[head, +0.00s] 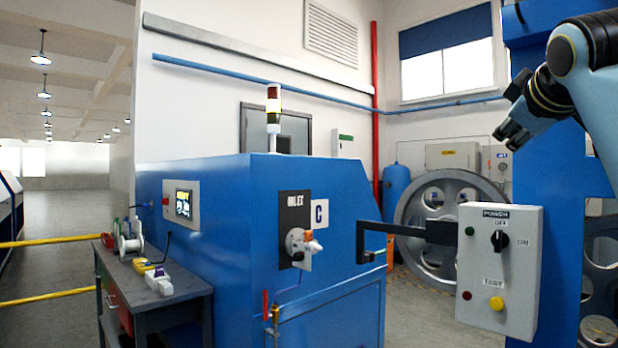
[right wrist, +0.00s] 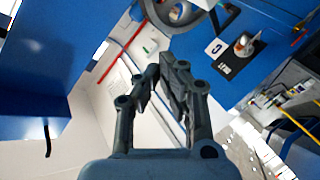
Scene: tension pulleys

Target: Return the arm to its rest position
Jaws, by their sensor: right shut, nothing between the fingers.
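My right arm comes in from the upper right in the head view. Its right gripper (head: 509,133) hangs in free air above and behind the power control box (head: 500,268), pointing down and to the left. In the right wrist view the gripper (right wrist: 163,74) has its fingers together and holds nothing. My left gripper and left arm are not in view.
A workbench (head: 175,304) with tools stands at left. A large pulley wheel (head: 412,210) stands behind the control box. A blue post (head: 540,190) is close to my right arm.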

